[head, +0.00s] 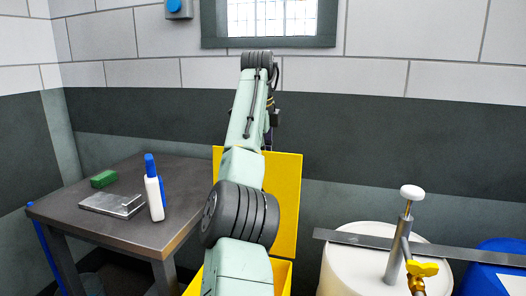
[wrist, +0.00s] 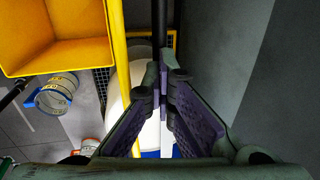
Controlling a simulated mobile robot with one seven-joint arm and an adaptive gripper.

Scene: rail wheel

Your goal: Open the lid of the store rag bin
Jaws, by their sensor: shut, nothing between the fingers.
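The yellow rag bin (head: 282,278) stands low in the middle of the head view, largely hidden by my arm. Its yellow lid (head: 285,195) stands raised and roughly upright at the back, in front of the dark wall band. In the wrist view the open yellow bin (wrist: 65,22) shows at upper left, with the lid (wrist: 117,70) seen nearly edge-on as a narrow upright strip. My gripper (wrist: 164,78) is shut and empty, to the right of that strip, between it and the grey wall. Contact with the lid cannot be told. My arm hides the fingers in the head view.
A dark table (head: 120,215) at left holds a white bottle with blue cap (head: 154,188), a metal plate (head: 112,205) and a green block (head: 104,179). A white drum (head: 350,265), a metal bar (head: 460,252) and a blue drum (head: 500,280) stand at right.

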